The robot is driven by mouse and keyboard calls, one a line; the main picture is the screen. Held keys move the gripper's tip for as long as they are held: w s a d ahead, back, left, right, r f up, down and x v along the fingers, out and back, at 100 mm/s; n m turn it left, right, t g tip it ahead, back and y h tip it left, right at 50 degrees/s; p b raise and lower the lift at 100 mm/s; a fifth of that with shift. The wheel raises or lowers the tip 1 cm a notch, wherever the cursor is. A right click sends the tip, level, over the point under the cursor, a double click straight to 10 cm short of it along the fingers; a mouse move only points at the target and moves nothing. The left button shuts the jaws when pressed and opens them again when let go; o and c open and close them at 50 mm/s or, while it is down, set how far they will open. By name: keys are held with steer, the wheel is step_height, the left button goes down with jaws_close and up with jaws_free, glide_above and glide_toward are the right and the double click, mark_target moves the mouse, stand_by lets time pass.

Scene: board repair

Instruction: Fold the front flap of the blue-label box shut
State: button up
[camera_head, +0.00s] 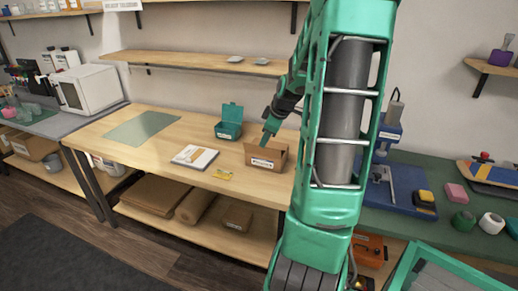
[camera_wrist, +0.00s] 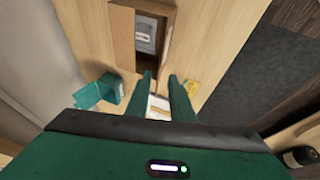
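A small brown cardboard box (camera_head: 265,163) stands on the wooden bench, with a label on its front face. The label's colour is too small to tell. The box is open at the top. In the wrist view the box (camera_wrist: 122,40) is at top centre, with a wide cardboard panel on its left side and a grey item (camera_wrist: 146,34) inside. My gripper (camera_head: 265,143) is at the box's top opening, pointing down. In the wrist view my gripper (camera_wrist: 160,77) has two green fingers apart, close to the box's near edge. Contact with a flap cannot be made out.
An open teal box (camera_head: 229,130) stands behind and left of the cardboard box. A green mat (camera_head: 143,128) lies further left. The wooden bench (camera_head: 180,128) is otherwise largely clear there.

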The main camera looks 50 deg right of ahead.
mark_target(262, 151)
steer(key=shift+x, duration=3.15)
jaws_close()
